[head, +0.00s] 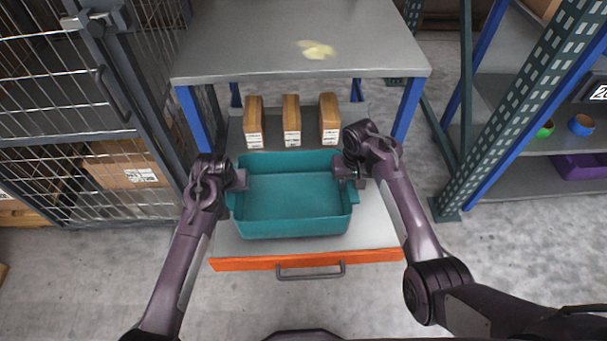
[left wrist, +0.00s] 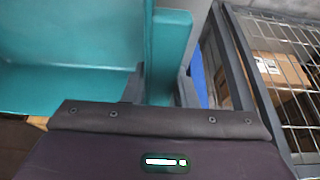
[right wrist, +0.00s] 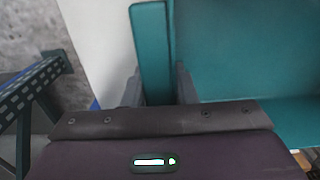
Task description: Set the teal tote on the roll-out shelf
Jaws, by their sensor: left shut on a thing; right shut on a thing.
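The teal tote (head: 292,222) is an open, empty bin, seen upright over the pulled-out roll-out shelf (head: 375,235), which has an orange front edge and a grey handle. I cannot tell whether the tote's base touches the shelf. My left gripper (head: 238,181) is shut on the tote's left end; the left wrist view shows its fingers around the teal wall (left wrist: 168,55). My right gripper (head: 350,178) is shut on the right end; the right wrist view shows its fingers around the teal wall (right wrist: 152,55). The tote hides the middle of the shelf.
Several brown boxes (head: 291,120) stand in a row behind the tote, under the grey tabletop (head: 300,40) with blue legs. A wire cage door (head: 60,130) stands at left. A green upright (head: 500,110) and a rack shelf (head: 530,180) with bowls stand at right.

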